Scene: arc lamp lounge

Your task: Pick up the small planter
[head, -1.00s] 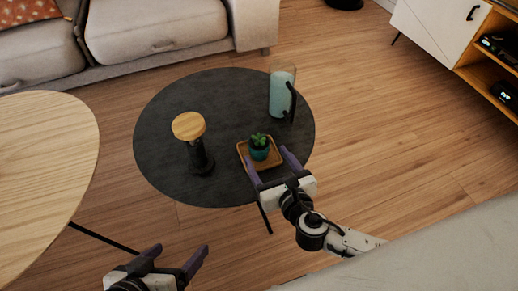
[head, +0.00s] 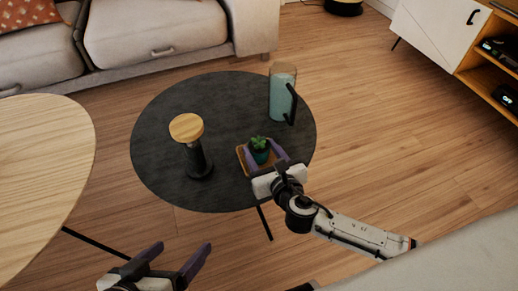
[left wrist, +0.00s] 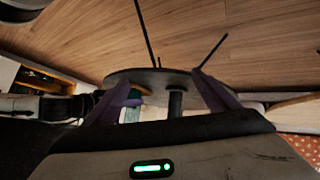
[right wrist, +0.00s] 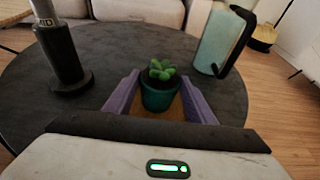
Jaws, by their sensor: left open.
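The small planter (head: 260,150), a dark teal pot with a green succulent, is upright at the wooden tray on the round black table. My right gripper (head: 264,162) has its purple fingers around it. In the right wrist view the planter (right wrist: 160,93) fills the space between the fingertips, one finger close against each side, so the gripper looks shut on it. Any gap under the pot is hidden. My left gripper (head: 172,262) is open and empty, low at the front left, away from the planter; its fingers also show in the left wrist view (left wrist: 163,85).
The black table (head: 230,110) also bears a dark grinder-like object with a wooden top (head: 187,128) and a teal jug with a black handle (head: 282,92) behind the planter. The wooden tray (head: 241,155) lies under the gripper. A pale wooden table (head: 40,170) stands left.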

